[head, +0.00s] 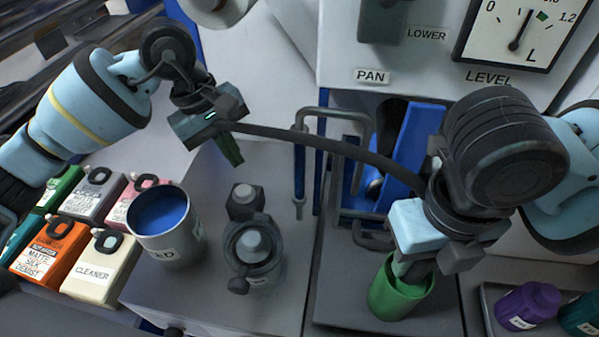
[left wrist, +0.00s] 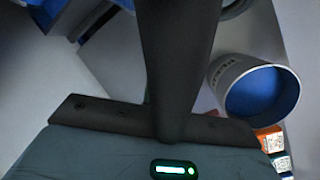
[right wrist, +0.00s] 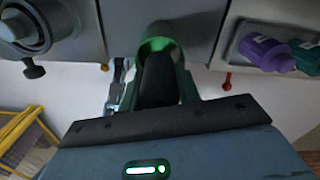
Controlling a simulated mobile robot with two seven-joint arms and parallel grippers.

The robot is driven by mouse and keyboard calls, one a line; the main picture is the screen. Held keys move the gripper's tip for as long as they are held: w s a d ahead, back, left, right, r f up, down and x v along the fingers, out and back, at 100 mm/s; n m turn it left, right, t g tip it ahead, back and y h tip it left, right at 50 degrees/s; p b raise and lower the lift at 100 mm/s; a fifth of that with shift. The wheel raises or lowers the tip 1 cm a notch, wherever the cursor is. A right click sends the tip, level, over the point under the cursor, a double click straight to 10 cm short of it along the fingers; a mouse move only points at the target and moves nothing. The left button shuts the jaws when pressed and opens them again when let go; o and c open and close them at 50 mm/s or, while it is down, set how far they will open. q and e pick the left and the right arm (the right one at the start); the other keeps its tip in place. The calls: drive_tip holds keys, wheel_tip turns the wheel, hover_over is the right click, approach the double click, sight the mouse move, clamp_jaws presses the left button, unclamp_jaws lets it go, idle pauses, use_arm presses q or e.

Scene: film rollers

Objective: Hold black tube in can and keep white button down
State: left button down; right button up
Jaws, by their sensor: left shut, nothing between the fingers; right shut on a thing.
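The black tube (head: 330,146) arches from beside my left gripper across to my right wrist. My right gripper (head: 402,268) points down into the green can (head: 385,302), shut on what looks like the tube's end; my wrist hides the join. The can also shows in the right wrist view (right wrist: 160,34), with a dark piece (right wrist: 158,80) running into it. My left gripper (head: 236,160) is shut and empty, in the air above the grey bench. A round grey fixture with a pale button-like top (head: 253,243) stands below it, apart from it; I cannot tell whether the top is pressed.
A can of blue paint (head: 163,225) stands left of the fixture, beside several labelled bottles, one reading CLEANER (head: 97,268). A grey tubular handle (head: 303,165) and a blue panel (head: 412,140) are behind. A purple bottle (head: 525,306) is at right. A dial gauge (head: 520,35) hangs above.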

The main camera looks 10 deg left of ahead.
drive_tip(key=shift+a, duration=0.1)
use_arm(q)
drive_tip(key=v, duration=0.7)
drive_tip(key=shift+r, duration=0.25)
drive_tip(key=shift+a, duration=0.1)
use_arm(e)
drive_tip(key=o, duration=1.1)
